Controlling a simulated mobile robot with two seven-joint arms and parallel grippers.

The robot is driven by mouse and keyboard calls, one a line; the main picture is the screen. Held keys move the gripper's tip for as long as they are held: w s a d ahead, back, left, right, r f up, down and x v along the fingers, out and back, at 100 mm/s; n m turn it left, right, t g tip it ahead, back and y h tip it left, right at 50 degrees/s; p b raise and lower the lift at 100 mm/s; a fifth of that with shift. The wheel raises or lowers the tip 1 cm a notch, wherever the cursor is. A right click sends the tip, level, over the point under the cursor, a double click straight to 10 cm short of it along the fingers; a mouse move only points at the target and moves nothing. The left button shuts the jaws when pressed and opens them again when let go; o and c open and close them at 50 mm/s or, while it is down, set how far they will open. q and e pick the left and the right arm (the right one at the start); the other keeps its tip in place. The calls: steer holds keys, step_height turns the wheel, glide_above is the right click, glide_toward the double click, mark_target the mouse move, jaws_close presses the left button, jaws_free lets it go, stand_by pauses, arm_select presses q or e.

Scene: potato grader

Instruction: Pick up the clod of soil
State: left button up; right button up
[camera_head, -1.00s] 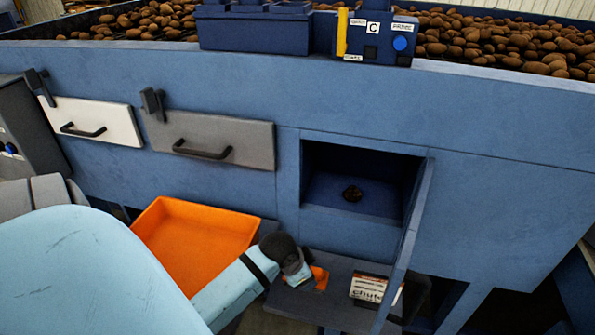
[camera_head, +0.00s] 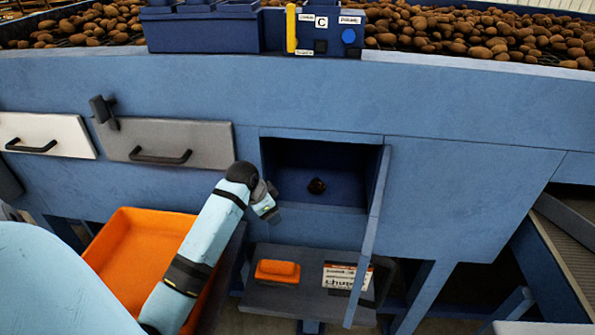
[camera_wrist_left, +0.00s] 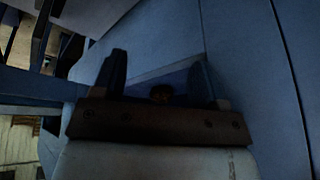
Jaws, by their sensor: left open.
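A dark brown clod of soil (camera_head: 316,186) lies on the floor of an open blue compartment (camera_head: 322,208) in the machine's side. The clod also shows dimly in the left wrist view (camera_wrist_left: 161,94), between the fingers. My left gripper (camera_head: 270,208) is at the lower left edge of the compartment opening, apart from the clod. In the left wrist view my left gripper (camera_wrist_left: 165,78) is open with nothing between its fingers up close. My right gripper is not in view.
The compartment's open door (camera_head: 368,235) stands out on the right of the opening. An orange tray (camera_head: 130,250) is at lower left. A shelf (camera_head: 310,303) below holds an orange block (camera_head: 278,271) and a labelled card (camera_head: 345,277). Two drawers (camera_head: 180,135) are left of the opening.

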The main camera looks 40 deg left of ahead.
mark_target(317, 181)
arm_select(q)
steer(key=w+d+p, duration=0.1)
steer(key=w, duration=0.5)
steer(key=w+d+p, duration=0.1)
steer(key=w, duration=0.5)
steer(key=w+d+p, duration=0.1)
steer(key=w, duration=0.5)
steer(key=shift+w+d+r, duration=0.1)
steer(key=shift+w+d, duration=0.1)
steer(key=shift+f, duration=0.65)
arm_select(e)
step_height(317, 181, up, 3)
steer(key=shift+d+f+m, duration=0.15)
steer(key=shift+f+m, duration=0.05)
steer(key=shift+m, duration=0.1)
arm_select(q)
steer(key=c, duration=0.7)
